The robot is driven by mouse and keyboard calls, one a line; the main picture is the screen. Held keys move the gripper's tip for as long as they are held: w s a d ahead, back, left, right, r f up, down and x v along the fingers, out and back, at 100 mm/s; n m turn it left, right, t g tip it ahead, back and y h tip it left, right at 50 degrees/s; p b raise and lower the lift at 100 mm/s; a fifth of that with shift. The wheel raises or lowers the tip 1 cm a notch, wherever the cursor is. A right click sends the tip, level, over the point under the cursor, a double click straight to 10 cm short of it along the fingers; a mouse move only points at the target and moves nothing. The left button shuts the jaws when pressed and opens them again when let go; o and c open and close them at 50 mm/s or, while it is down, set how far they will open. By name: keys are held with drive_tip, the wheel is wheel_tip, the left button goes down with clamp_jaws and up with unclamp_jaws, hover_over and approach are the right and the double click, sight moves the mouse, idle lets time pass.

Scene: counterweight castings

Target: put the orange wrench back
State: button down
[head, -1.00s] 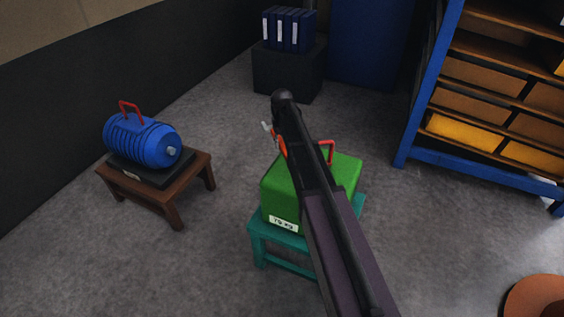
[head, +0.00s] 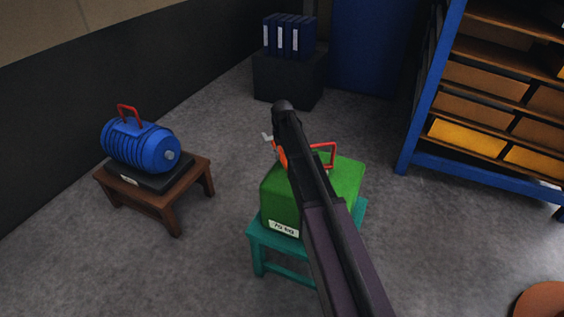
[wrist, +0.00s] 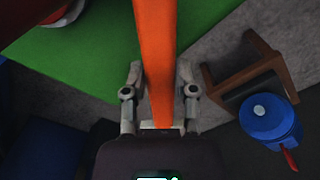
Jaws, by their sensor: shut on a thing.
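My gripper (wrist: 159,92) is shut on the orange wrench (wrist: 156,45), whose orange handle runs up between the two fingers in the wrist view. In the head view my arm hides most of the wrench; a piece of orange (head: 282,156) and a light grey tip (head: 267,138) show to the left of the arm. The wrench is held over or near the green casting (head: 345,180), which carries a "70 kg" label and a red handle (head: 331,154). The gap between wrench and casting cannot be judged.
The green casting stands on a teal stool (head: 285,238). A blue ribbed casting (head: 137,145) with a red handle sits on a brown stool (head: 152,198) at left. A dark block (head: 288,80) with blue binders (head: 288,36) stands behind. Blue-framed shelves (head: 411,140) are at right.

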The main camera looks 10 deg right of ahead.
drive_tip(key=shift+f+b, duration=1.7)
drive_tip(key=shift+f, duration=0.15)
drive_tip(key=shift+f, duration=0.1)
drive_tip(key=shift+c, duration=2)
unclamp_jaws()
wheel_tip(320, 180, up, 12)
drive_tip(key=p, duration=1.2)
drive_tip(key=shift+r, duration=0.2)
drive_tip(key=s+m, duration=0.1)
drive_tip(key=s, duration=2.7)
drive_tip(key=shift+s+a+m, duration=0.15)
drive_tip(key=shift+s+m, duration=0.05)
drive_tip(key=shift+m, duration=0.2)
